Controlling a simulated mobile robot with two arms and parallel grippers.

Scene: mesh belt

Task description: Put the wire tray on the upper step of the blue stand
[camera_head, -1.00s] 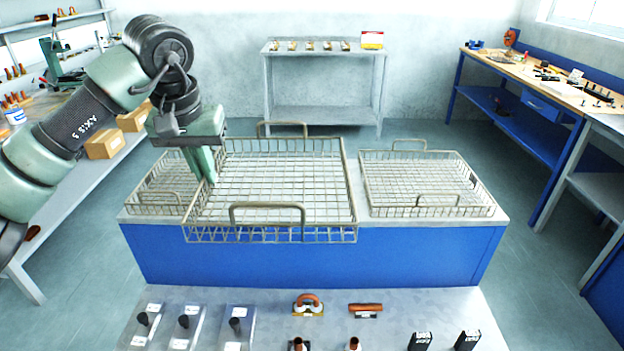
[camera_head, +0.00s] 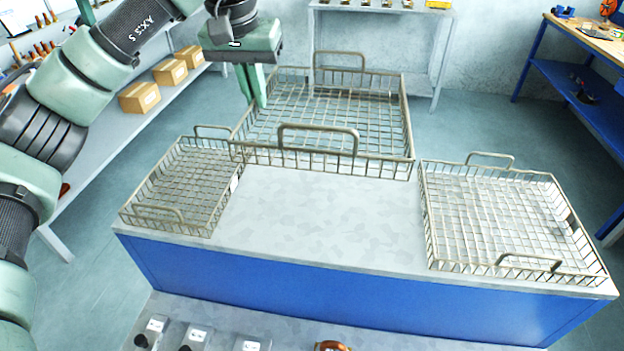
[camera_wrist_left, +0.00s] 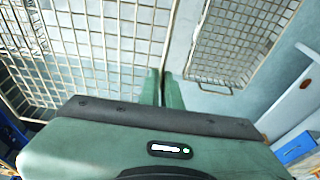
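A large wire tray (camera_head: 330,115) with two loop handles is at the far side of the blue stand (camera_head: 330,295), its near wall overlapping the back of the stand's grey top (camera_head: 320,215). My left gripper (camera_head: 260,88) has its fingers together on the tray's left wall. In the left wrist view the fingers (camera_wrist_left: 165,88) meet at the edge of this tray (camera_wrist_left: 85,50). The tray looks about level and raised; its exact height and its underside contact are unclear. My right gripper is out of view.
A smaller wire tray (camera_head: 180,185) stands on the left of the grey top and another (camera_head: 505,220) on the right. The top between them is clear. A grey shelf table (camera_head: 380,45) stands behind; a shelf with boxes (camera_head: 140,97) is at left.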

